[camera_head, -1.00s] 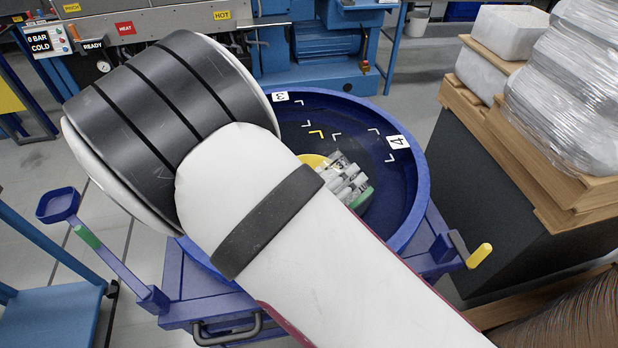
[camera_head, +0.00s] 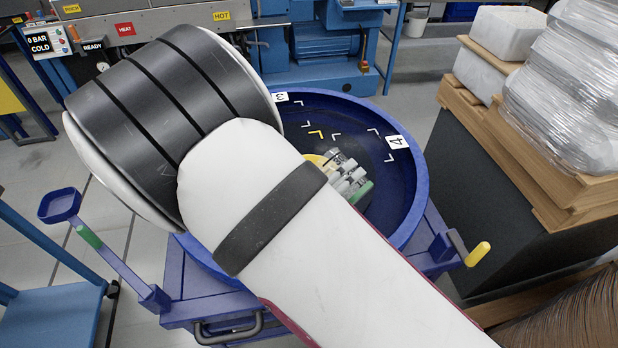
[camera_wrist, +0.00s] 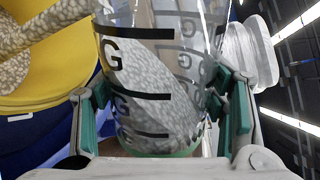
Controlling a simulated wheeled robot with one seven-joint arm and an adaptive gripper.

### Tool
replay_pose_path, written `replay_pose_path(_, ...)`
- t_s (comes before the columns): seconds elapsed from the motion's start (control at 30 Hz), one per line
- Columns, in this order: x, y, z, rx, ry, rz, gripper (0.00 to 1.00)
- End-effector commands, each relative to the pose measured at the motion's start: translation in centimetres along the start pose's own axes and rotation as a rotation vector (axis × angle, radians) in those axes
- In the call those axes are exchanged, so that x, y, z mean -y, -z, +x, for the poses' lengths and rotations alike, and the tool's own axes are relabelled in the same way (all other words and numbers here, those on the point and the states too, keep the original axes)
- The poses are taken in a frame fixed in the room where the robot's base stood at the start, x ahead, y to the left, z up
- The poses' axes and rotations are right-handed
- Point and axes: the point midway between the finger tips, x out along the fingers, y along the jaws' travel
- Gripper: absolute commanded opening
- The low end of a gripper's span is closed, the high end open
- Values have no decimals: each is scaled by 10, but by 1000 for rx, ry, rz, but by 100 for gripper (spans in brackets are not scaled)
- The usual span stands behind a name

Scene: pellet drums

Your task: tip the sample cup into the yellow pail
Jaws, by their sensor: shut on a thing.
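The sample cup (camera_wrist: 150,105) is clear with black bands and letters and a green base. In the wrist view it stands between the teal-padded fingers of my gripper (camera_wrist: 160,112), which is shut on it. Pale grey pellets are inside, with a slanted surface, so the cup is tilted. Its mouth is beyond the top edge. The yellow pail (camera_wrist: 62,62) is close on the left, with similar pellets beside its yellow surface.
The pail and cup are inside a round blue tub (camera_head: 420,185) with numbered marks, on a blue cart. A dark block topped with wooden pallets (camera_head: 530,185) and wrapped sacks stands right. A blue machine (camera_head: 330,45) is behind.

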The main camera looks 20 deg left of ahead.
Motion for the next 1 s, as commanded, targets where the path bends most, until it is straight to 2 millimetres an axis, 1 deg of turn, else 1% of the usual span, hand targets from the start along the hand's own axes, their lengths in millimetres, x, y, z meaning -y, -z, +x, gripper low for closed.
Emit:
replay_pose_path(0.2, 2, -1, 0, -3, 1, -23, 28)
replay_pose_path(1.0, -4, -11, 1, -14, 1, -110, 28)
